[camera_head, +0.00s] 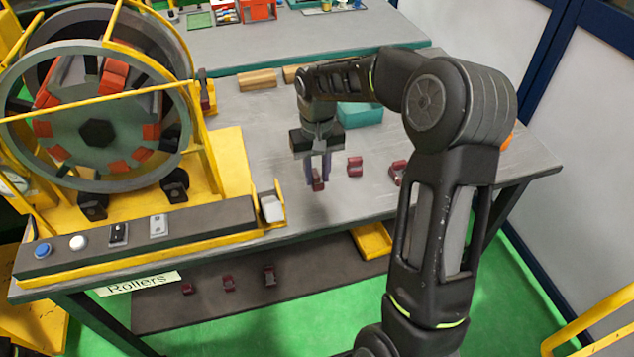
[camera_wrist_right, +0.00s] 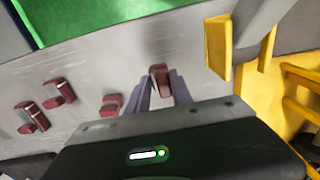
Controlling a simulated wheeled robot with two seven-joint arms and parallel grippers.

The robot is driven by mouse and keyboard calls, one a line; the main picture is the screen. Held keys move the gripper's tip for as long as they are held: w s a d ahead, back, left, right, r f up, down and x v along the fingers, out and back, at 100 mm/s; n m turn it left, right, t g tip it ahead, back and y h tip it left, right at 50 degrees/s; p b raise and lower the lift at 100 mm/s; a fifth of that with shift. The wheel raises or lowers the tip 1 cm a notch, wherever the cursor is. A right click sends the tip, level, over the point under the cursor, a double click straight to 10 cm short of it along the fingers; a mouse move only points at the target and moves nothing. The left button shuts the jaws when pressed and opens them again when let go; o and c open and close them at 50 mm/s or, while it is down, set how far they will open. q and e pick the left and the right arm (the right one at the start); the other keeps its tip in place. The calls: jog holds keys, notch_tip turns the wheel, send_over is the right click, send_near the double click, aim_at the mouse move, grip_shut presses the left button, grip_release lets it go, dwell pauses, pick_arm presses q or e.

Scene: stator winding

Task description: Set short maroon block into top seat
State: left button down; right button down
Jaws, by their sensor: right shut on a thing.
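A short maroon block (camera_head: 318,183) is between the fingers of my right gripper (camera_head: 319,178), which is shut on it and points down over the grey table. The held block also shows in the right wrist view (camera_wrist_right: 160,76), at the tips of the fingers (camera_wrist_right: 162,88). The stator wheel (camera_head: 98,130) stands at the left in a yellow frame, with red-orange blocks set around its dark centre. The wheel's top seat (camera_head: 92,64) is partly blocked by the yellow bars. My left gripper is not in view.
More maroon blocks (camera_head: 354,166) (camera_wrist_right: 58,92) lie on the table (camera_head: 235,117) right of the gripper. A teal box (camera_head: 360,115) and wooden pieces (camera_head: 257,80) are behind. A yellow holder (camera_head: 271,206) stands left of the gripper, and a button panel (camera_head: 140,235) runs along the front.

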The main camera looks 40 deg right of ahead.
aim_at(317, 184)
notch_tip(317, 184, down, 3)
jog(key=shift+f+p, duration=0.1)
jog(key=shift+p, duration=0.2)
jog(key=shift+f, duration=0.2)
jog(key=shift+f, duration=0.2)
jog(key=c, duration=1.1)
grip_release()
jog(key=shift+r, duration=0.1)
